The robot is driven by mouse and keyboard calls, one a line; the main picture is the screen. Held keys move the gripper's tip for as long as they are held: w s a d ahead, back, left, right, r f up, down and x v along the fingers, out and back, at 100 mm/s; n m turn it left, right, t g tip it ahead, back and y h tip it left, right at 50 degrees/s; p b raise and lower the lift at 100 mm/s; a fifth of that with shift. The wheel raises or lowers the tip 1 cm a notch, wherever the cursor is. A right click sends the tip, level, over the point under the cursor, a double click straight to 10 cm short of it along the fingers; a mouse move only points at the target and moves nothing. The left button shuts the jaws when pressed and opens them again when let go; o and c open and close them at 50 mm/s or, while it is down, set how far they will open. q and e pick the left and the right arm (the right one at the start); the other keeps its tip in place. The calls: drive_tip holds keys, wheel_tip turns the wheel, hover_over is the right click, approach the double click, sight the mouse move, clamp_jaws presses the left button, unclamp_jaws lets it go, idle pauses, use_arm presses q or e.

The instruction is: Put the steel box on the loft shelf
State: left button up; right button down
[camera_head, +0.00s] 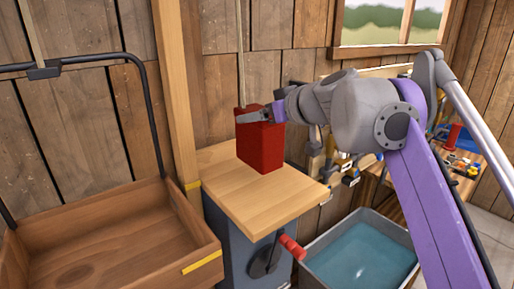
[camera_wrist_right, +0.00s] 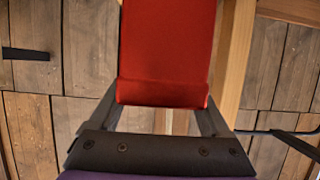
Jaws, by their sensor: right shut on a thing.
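A tall red box (camera_head: 261,147) is the only box-like load in view; I cannot tell if it is steel. My right gripper (camera_head: 262,115) is shut on its upper part. In the right wrist view the red box (camera_wrist_right: 166,50) sits between the two fingers of the right gripper (camera_wrist_right: 165,112). The box is upright over the light wooden top (camera_head: 235,205) of a grey cabinet; I cannot tell if it touches it. No loft shelf can be made out. My left gripper is out of view.
An open wooden tray (camera_head: 105,235) hangs in a black frame with a rope at the left. A crank with a red handle (camera_head: 291,246) sticks out from the grey cabinet. A basin of bluish water (camera_head: 360,255) stands right of it. A tool bench (camera_head: 462,160) is at the right.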

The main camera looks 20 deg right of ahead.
sight(259, 136)
wheel_tip(259, 136, down, 5)
drive_tip(key=shift+w+r+b, duration=0.1)
drive_tip(key=shift+r+b, duration=0.05)
drive_tip(key=shift+b, duration=0.25)
drive_tip(key=shift+f, duration=0.3)
drive_tip(key=shift+s+r, duration=0.15)
drive_tip(key=shift+s, duration=0.15)
drive_tip(key=shift+w+f, duration=0.2)
unclamp_jaws()
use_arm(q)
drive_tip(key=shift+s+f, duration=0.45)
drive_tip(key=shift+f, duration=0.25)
use_arm(e)
drive_tip(key=shift+r, duration=0.1)
